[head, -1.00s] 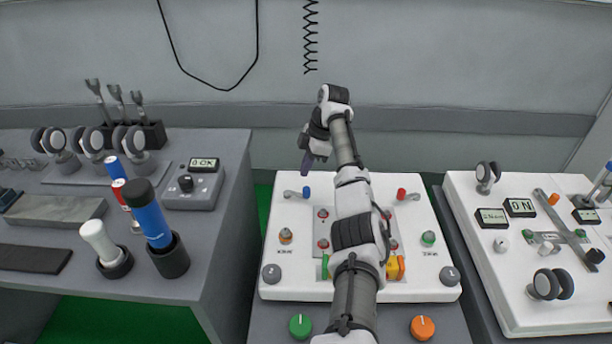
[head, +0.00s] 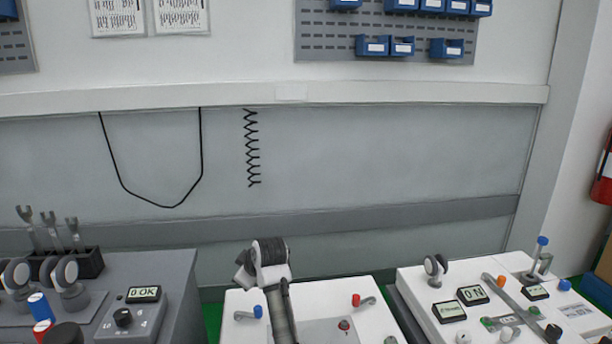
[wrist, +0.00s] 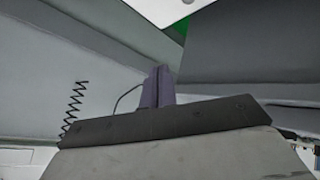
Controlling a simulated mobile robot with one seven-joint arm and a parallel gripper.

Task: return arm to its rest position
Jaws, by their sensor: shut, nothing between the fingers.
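My arm (head: 268,262) rises over the white middle cart (head: 239,308) in the head view, its upper part bent at the cart's back edge. The fingers of my gripper cannot be made out there, hidden behind or beside the arm. In the wrist view my gripper (wrist: 157,78) shows as two purple fingers close together, shut and empty, clear of any object.
At left is a grey cart (head: 178,282) with a "0 OK" box (head: 143,294) and a rack of tools (head: 80,262). At right is another white cart (head: 415,285) with displays and knobs. A coiled cord (head: 252,150) hangs on the back wall.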

